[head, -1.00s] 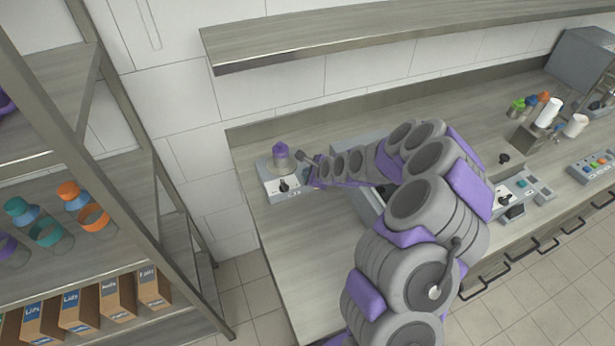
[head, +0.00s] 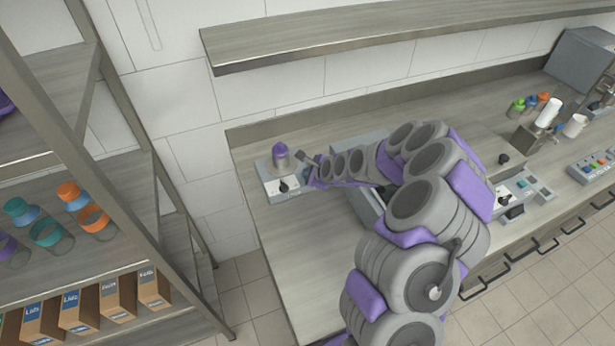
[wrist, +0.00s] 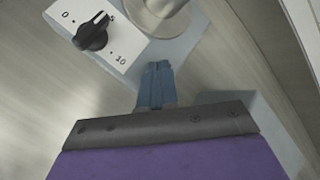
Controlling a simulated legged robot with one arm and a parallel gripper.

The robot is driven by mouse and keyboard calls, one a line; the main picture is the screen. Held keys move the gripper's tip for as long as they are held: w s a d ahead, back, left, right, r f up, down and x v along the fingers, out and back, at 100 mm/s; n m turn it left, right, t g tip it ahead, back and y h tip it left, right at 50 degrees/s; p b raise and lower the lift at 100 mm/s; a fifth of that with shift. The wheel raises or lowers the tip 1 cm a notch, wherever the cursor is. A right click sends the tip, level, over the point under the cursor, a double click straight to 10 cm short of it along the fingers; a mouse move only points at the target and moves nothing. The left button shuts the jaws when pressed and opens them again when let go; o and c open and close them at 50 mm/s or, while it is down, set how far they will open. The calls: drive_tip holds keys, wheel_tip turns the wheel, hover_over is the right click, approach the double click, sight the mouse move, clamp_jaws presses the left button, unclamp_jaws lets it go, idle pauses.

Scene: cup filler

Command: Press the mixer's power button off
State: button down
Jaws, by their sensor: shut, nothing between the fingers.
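The mixer (head: 286,188) is a light grey unit at the left end of the counter. It has a white front panel with a black dial (head: 284,187) and carries a cup with a purple top (head: 281,155). In the wrist view, the dial (wrist: 93,34) sits on the panel between marks 0 and 10, beside a round metal base (wrist: 158,15). My gripper (wrist: 158,68) is shut and empty, its blue-grey fingertips over the mixer's grey base, right of and below the dial. I cannot make out the power button; the fingers may hide it.
A wall shelf (head: 380,32) runs above the counter (head: 295,265). A rack (head: 150,200) with cups and boxes stands at the left. Other control units (head: 518,190) and bottles (head: 530,103) are to the right. The counter's front left is clear.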

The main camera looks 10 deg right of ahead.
drive_tip(key=shift+d+r, duration=0.1)
drive_tip(key=shift+r, duration=0.35)
drive_tip(key=shift+r, duration=0.1)
wheel_tip(320, 180, up, 6)
drive_tip(key=p, duration=0.4)
drive_tip(key=shift+p, duration=0.35)
